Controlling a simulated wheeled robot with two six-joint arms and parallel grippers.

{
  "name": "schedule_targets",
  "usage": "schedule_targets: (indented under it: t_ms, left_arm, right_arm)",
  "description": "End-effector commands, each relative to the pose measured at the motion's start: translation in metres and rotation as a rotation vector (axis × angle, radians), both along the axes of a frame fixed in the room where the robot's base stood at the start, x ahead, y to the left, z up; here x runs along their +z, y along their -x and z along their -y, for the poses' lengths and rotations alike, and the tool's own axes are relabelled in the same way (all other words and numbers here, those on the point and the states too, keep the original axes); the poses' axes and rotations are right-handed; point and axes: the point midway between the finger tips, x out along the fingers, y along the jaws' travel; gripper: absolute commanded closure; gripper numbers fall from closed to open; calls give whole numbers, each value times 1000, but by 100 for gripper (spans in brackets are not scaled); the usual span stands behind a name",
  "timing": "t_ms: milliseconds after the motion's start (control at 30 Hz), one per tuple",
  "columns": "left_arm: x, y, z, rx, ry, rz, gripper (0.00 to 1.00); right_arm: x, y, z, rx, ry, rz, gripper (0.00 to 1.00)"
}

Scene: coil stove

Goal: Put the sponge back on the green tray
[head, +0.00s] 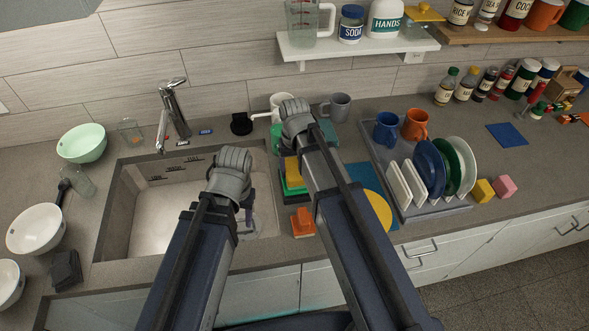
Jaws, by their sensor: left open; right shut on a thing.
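My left gripper (232,165) is over the right part of the sink, and its fingertips are hidden behind the wrist. A teal-green flat thing (329,132), perhaps the green tray, shows partly beside the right wrist. A yellow block (292,170), possibly a sponge, sits on dark and bright green pieces (293,187) left of my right forearm. I cannot tell which is the task's sponge.
The sink (150,215) is left of my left gripper, with a faucet (173,112) behind. An orange object (302,222) lies at the counter front. A dish rack (436,212) with plates and mugs stands right of my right arm. A grey mug (340,106) is behind.

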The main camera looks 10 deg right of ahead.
Motion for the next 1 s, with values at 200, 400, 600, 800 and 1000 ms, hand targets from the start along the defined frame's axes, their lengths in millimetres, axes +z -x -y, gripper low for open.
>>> schedule_targets:
  t_ms: [200, 400, 600, 800, 1000]
  left_arm:
    - [-2, 0, 0, 0, 0, 0, 50]
    - [-2, 0, 0, 0, 0, 0, 50]
    - [0, 0, 0, 0, 0, 0, 50]
    - [11, 0, 0, 0, 0, 0, 50]
    - [34, 0, 0, -1, 0, 0, 50]
  right_arm:
    - [-2, 0, 0, 0, 0, 0, 11]
    - [-2, 0, 0, 0, 0, 0, 0]
    - [0, 0, 0, 0, 0, 0, 0]
    - [11, 0, 0, 0, 0, 0, 0]
    - [34, 0, 0, 0, 0, 0, 0]
